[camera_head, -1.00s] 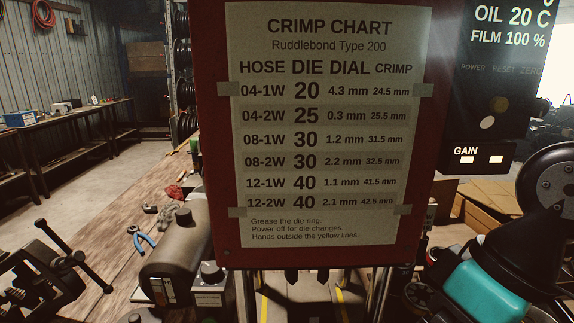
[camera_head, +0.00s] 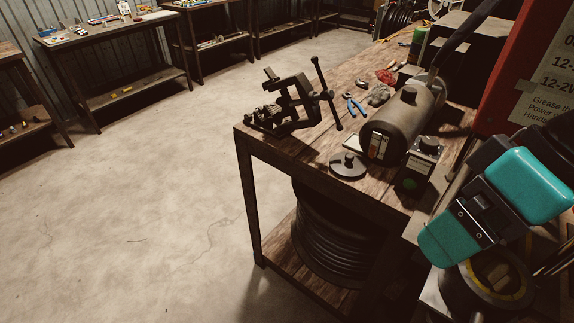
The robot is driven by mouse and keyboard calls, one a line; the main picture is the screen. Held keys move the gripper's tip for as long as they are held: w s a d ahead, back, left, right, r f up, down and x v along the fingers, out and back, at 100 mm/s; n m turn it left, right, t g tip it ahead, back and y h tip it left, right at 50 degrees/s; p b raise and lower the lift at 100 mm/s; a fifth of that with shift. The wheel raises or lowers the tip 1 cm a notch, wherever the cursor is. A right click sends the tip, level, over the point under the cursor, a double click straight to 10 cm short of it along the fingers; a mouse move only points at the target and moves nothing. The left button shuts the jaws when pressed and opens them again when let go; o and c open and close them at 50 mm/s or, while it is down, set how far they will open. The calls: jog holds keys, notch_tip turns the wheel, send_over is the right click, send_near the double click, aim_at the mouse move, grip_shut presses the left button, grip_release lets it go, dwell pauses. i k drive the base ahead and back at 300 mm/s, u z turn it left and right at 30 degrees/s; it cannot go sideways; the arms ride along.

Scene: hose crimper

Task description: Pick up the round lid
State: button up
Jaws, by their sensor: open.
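The round lid (camera_head: 348,166) is a dark flat disc with a small knob on top. It lies on the wooden workbench (camera_head: 310,148) near its front edge, just left of a dark cylindrical tank (camera_head: 400,125). Parts of my arm, teal and black, show at the lower right, apart from the lid. I cannot make out my gripper's fingers in this view, and nothing of mine touches the lid.
A black vise (camera_head: 290,105) stands at the bench's left corner. Blue pliers (camera_head: 354,105) and a red rag (camera_head: 386,77) lie behind the lid. A small control box (camera_head: 422,158) stands right of it. Open concrete floor (camera_head: 150,200) lies to the left.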

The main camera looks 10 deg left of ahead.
aim_at(344, 164)
jog(key=u, duration=0.15)
jog(key=k, duration=1)
jog(key=u, duration=1.1)
jog(key=i, duration=1.6)
jog(key=z, duration=0.65)
